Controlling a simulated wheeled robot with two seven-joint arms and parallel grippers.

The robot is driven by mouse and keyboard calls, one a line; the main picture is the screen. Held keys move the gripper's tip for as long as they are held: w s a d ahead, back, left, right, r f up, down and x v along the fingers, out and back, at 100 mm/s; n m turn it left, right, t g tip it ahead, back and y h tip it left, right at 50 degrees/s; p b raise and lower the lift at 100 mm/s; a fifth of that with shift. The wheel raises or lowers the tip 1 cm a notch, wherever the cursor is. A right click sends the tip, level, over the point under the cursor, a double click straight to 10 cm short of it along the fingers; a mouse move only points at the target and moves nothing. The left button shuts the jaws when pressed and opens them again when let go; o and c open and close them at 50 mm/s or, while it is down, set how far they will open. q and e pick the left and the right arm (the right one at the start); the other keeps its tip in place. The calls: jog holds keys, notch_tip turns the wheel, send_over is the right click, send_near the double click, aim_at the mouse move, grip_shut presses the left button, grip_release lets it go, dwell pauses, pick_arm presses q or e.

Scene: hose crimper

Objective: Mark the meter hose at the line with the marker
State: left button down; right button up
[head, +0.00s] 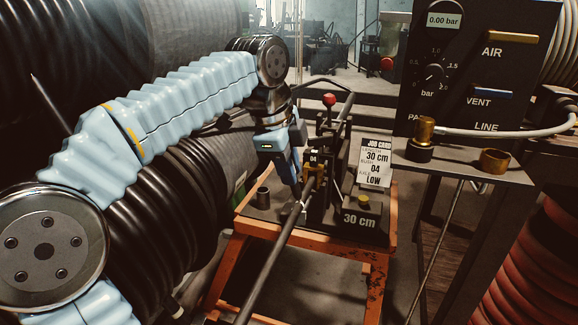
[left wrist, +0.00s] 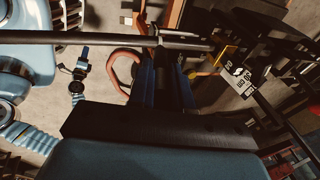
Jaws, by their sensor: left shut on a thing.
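The meter hose (head: 273,262) is a long dark rod running from the bottom of the head view up to the orange bench. It crosses the top left of the left wrist view (left wrist: 75,37). My left gripper (head: 296,188) points down at the hose beside the bench fixture. In the left wrist view its blue fingers (left wrist: 168,62) are shut on a dark slim thing, seemingly the marker (left wrist: 167,72), with its far end close to the hose. A small pale patch shows on the hose there. Whether the marker touches the hose is unclear. My right gripper is out of view.
The orange bench (head: 258,233) carries a 30 cm block (head: 360,222), a job card (head: 377,162), a yellow clamp (head: 314,178) and a dark cup (head: 263,198). A pressure panel (head: 478,70) stands right. Large hose reels (head: 165,220) fill the left.

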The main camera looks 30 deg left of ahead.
pick_arm(q)
notch_tip(320, 180, up, 3)
jog(key=p, duration=0.3)
notch_tip(320, 180, up, 2)
jog(key=shift+p, duration=0.55)
jog(key=shift+r, duration=0.95)
